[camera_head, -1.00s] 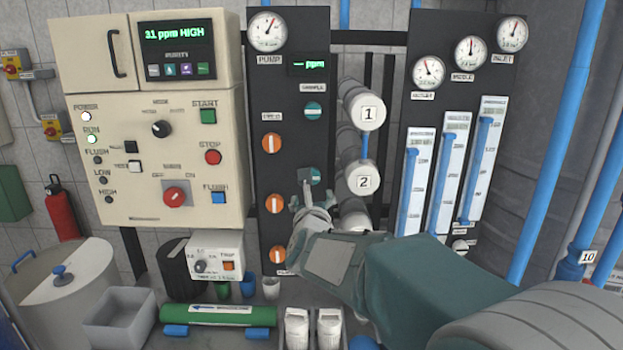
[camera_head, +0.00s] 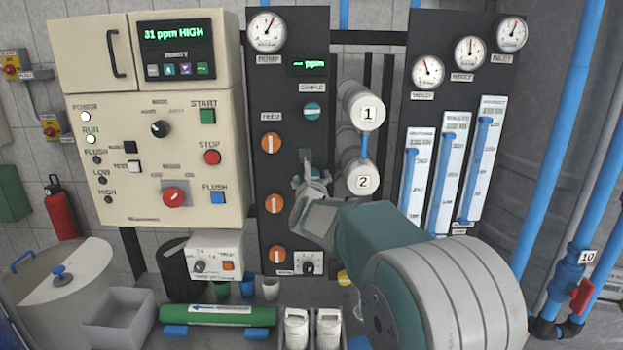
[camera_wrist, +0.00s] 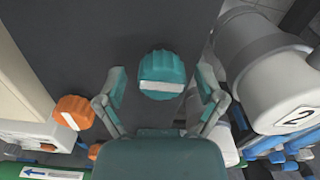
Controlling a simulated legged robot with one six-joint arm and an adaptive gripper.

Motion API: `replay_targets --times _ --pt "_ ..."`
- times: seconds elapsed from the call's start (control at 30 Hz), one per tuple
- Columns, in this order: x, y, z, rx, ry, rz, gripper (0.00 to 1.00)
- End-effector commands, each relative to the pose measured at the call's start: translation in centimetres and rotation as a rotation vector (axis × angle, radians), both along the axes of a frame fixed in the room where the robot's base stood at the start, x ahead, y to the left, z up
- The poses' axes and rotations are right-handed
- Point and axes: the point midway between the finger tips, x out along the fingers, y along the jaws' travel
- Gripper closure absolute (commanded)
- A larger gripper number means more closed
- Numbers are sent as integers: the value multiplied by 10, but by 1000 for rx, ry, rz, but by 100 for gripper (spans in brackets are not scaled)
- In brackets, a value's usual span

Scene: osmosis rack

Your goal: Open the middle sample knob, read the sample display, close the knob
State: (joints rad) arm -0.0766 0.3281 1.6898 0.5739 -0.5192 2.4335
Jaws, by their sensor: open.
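The dark sample panel (camera_head: 287,90) carries a small sample display (camera_head: 309,65) reading dashes and "ppm" in green. A teal top sample knob (camera_head: 313,111) has its pale bar level. The teal middle knob (camera_head: 315,172) is partly hidden behind my gripper (camera_head: 313,178). In the wrist view, a teal knob (camera_wrist: 162,76) with a nearly level white bar sits between the spread fingers of my gripper (camera_wrist: 162,88). There is a gap on each side of the knob. Anything lower in that column is hidden by my arm.
Orange knobs (camera_head: 271,143) line the panel's left side. White cylinders marked 1 (camera_head: 368,114) and 2 (camera_head: 363,181) stick out right of the knobs, close to my gripper. The cream control cabinet (camera_head: 150,120) reads "31 ppm HIGH". Flow meters (camera_head: 447,170) stand further right.

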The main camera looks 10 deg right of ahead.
Motion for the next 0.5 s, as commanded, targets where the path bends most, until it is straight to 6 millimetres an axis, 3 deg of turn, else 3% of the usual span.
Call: replay_targets --times 0.07,0.2,0.23,0.27,0.5 --pt "0 0 0 0 0 0 13" --pt "0 0 0 0 0 0 75" --pt "0 0 0 0 0 0 88" --pt "0 0 0 0 0 0 95" --pt "0 1 -1 -5 2 1 95"
